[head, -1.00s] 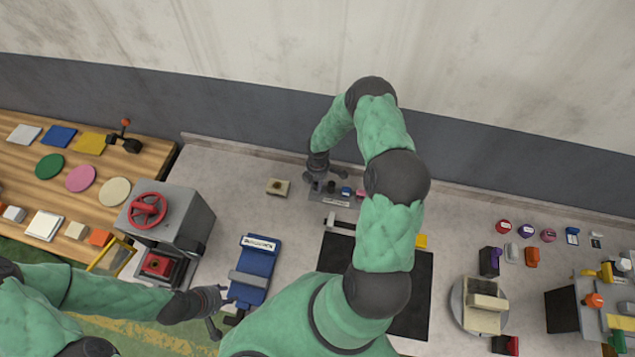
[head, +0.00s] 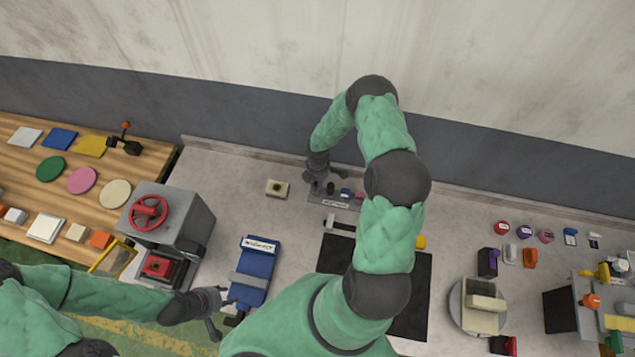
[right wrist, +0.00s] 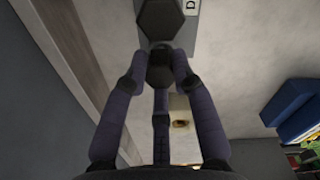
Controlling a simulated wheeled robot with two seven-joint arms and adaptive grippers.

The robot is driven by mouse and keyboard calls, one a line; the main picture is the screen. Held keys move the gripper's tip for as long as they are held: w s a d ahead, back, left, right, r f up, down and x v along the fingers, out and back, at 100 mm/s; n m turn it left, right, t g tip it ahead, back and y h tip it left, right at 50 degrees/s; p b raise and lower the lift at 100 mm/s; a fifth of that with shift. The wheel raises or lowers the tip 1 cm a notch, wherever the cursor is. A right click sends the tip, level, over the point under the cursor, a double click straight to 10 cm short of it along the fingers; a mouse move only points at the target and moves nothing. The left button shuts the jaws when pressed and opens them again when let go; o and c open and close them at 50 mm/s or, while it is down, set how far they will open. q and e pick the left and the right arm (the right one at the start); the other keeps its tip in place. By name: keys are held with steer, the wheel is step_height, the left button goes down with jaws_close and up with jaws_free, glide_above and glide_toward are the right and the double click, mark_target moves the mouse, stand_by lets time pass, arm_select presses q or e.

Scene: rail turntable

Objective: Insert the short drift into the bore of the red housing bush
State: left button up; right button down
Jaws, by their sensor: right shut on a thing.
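My right gripper (head: 317,182) is at the drift rack (head: 325,199) by the wall. In the right wrist view its fingertips (right wrist: 160,68) are shut on a dark, short drift (right wrist: 160,64), mostly hidden between the fingers. A larger dark hexagonal top (right wrist: 160,20) stands just beyond it. The red housing bush (head: 157,265) appears as a red block low in the grey press at left; its bore is too small to make out. My left gripper (head: 218,309) is near the blue fixture, empty, with its fingers apart.
The grey press (head: 172,220) has a red handwheel. A beige block with a dark hole (head: 277,188) lies left of the rack; it also shows in the right wrist view (right wrist: 180,112). A blue fixture (head: 257,268) and a black mat (head: 410,310) lie nearer.

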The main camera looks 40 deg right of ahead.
steer(key=shift+w+r+p, duration=0.1)
steer(key=shift+r+p, duration=1.25)
steer(key=shift+r, duration=1.1)
steer(key=shift+r, duration=0.1)
step_height(320, 180, up, 5)
steer(key=p, duration=0.3)
steer(key=shift+a, duration=0.1)
steer(key=shift+f, duration=0.2)
